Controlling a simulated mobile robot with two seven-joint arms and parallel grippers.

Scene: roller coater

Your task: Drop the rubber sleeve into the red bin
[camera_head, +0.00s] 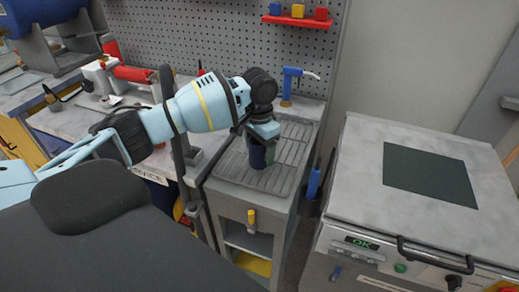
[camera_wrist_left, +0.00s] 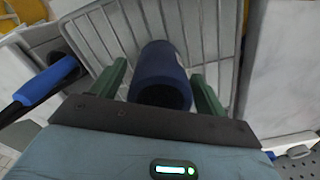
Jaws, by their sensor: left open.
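A dark blue cylinder, which appears to be the rubber sleeve (camera_head: 257,158), stands on the grey ribbed rack (camera_head: 290,165) of the cart. My left gripper (camera_head: 264,143) is directly above and around it, pointing down. In the left wrist view the sleeve (camera_wrist_left: 161,72) lies between the two green fingers of my left gripper (camera_wrist_left: 160,88). The fingers are open, with a visible gap on the left side and a narrower one on the right. The sleeve's near end shows a dark opening. I cannot make out a red bin in either view. My right gripper is not in view.
A blue tap (camera_head: 291,80) stands behind the rack, and a blue-handled tool (camera_head: 314,182) hangs at its right side. A grey machine (camera_head: 350,190) with a dark green plate stands to the right. A cluttered bench (camera_head: 70,122) is at the left.

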